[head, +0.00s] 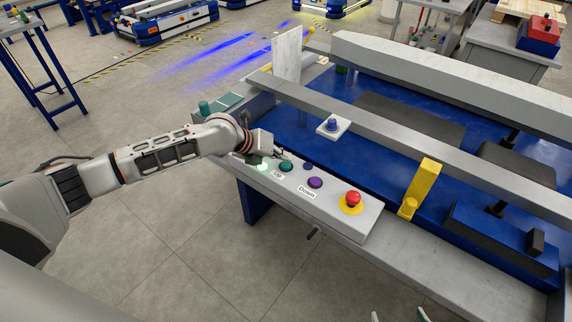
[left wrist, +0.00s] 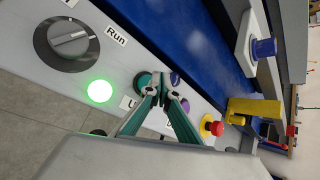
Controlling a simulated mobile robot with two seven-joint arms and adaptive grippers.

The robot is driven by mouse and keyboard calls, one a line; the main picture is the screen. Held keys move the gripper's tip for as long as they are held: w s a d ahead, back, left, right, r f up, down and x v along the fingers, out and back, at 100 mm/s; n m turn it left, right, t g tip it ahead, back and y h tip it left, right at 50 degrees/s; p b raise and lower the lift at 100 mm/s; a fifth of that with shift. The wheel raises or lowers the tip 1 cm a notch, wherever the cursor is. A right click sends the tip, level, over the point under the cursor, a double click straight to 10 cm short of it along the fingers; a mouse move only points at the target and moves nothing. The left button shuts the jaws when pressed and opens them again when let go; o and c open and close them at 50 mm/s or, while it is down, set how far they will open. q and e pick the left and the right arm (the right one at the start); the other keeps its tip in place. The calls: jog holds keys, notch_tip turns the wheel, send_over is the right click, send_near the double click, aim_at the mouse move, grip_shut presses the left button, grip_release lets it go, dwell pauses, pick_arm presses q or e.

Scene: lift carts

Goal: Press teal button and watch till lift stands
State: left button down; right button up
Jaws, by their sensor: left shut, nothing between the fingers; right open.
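The teal button (head: 286,167) is on the grey control panel (head: 340,220), beside the "Up" label. My left gripper (head: 284,154) is shut and empty, its tips right by this button. In the left wrist view, the closed fingertips (left wrist: 161,84) partly cover the teal button (left wrist: 142,82); I cannot tell whether they touch it. The lift's blue deck (head: 360,145) lies behind the panel. Whether it is moving cannot be told. My right gripper (head: 399,316) shows only its spread fingertips at the bottom edge, open and empty.
A lit green lamp (head: 263,167), a purple button (head: 315,183) by "Down", and a red stop button (head: 352,198) share the panel. A yellow bracket (head: 422,185) and a grey rail (head: 400,135) stand behind.

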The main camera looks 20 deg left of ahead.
pick_arm(q)
jog(key=shift+f, duration=0.1)
dwell(0.7)
jog(key=shift+f, duration=0.35)
